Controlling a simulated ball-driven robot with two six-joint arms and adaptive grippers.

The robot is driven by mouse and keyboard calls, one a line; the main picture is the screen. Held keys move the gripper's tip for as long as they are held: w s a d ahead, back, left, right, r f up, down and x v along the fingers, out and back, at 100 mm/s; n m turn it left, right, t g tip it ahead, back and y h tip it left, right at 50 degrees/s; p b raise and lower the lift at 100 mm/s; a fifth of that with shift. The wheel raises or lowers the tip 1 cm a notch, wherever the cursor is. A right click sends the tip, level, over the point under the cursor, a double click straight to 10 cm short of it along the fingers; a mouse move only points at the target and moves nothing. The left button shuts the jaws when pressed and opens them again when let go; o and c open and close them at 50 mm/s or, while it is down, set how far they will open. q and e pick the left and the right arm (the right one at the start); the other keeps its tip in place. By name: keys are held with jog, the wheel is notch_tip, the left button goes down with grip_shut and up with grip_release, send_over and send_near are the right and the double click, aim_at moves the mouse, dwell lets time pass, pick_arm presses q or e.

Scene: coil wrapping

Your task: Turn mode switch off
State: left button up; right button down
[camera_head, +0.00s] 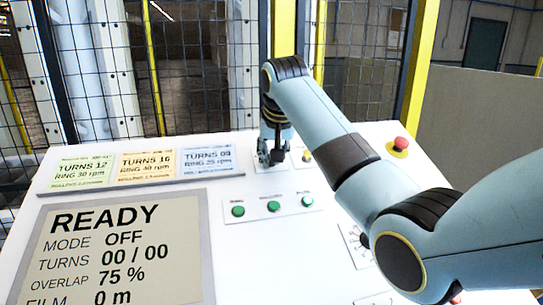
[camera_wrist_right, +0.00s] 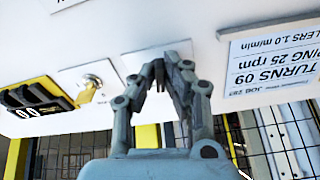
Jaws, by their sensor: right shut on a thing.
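My right gripper (camera_head: 272,155) reaches down to the back part of the white console panel. In the right wrist view, its fingers (camera_wrist_right: 168,72) are closed together on a small dark knob at a metal plate (camera_wrist_right: 150,55), which I take to be the mode switch. The fingers hide most of the knob, so I cannot read its angle. The display (camera_head: 125,250) reads READY, MODE OFF, TURNS 00 / 00, OVERLAP 75 %. My left gripper is not in view.
Green buttons (camera_head: 272,206) and a red emergency button (camera_head: 401,143) are on the panel. Job cards (camera_head: 146,167) stand at the back left, before a mesh fence.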

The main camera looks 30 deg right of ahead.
jog(key=shift+d+n, duration=0.1)
jog(key=shift+n, duration=1)
jog(key=c, duration=1.4)
grip_release()
jog(key=shift+r, duration=0.1)
jog(key=v, duration=1.2)
